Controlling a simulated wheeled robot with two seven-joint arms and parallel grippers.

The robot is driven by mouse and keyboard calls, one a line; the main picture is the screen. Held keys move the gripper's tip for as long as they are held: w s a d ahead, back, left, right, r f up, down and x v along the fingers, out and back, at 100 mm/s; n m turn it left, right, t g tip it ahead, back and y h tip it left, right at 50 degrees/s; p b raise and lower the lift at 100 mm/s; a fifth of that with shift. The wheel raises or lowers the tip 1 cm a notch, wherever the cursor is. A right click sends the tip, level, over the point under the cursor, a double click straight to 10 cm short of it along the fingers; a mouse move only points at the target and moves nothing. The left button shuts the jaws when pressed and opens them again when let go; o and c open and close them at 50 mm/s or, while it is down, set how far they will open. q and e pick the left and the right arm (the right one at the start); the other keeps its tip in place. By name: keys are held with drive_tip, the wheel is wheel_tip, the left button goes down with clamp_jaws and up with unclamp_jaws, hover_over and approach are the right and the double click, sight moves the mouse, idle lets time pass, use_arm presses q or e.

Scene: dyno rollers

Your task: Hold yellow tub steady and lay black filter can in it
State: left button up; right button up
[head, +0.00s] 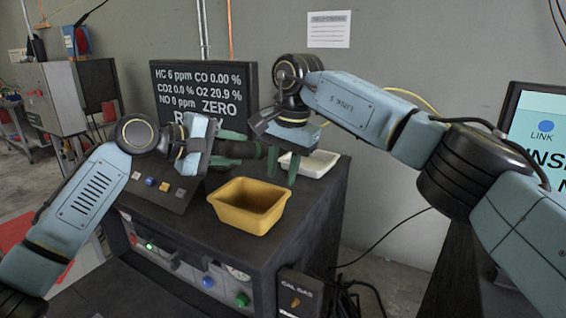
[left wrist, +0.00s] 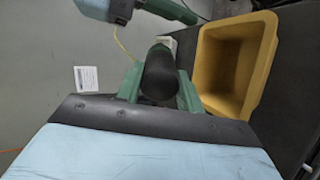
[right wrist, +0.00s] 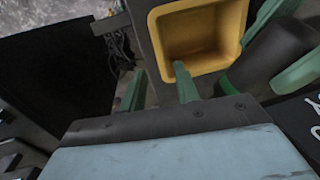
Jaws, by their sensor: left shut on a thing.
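The yellow tub (head: 250,203) stands upright on the dark cabinet top and looks empty; it also shows in the left wrist view (left wrist: 232,60) and the right wrist view (right wrist: 203,38). My left gripper (head: 238,149) is shut on the black filter can (left wrist: 160,76), held above the cabinet behind the tub. The can shows dark between its green fingers and partly hides behind them in the head view. My right gripper (head: 281,168) points down at the tub's far right side with its fingers apart. In the right wrist view, one finger overlaps the tub's edge; contact is unclear.
A white tray (head: 313,163) lies at the back right of the cabinet top (head: 317,190). A black display (head: 203,90) stands behind. A sloped button panel (head: 158,188) is left of the tub. A CAL GAS box (head: 300,293) is on the cabinet's right front.

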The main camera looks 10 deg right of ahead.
sight(276, 204)
drive_tip(key=f, duration=0.3)
drive_tip(key=a+f, duration=0.1)
drive_tip(key=f, duration=0.2)
drive_tip(key=w+f, duration=0.1)
drive_tip(key=f, duration=0.3)
drive_tip(key=shift+a+f, duration=0.1)
drive_tip(key=shift+a, duration=0.1)
drive_tip(key=shift+c, duration=0.2)
clamp_jaws()
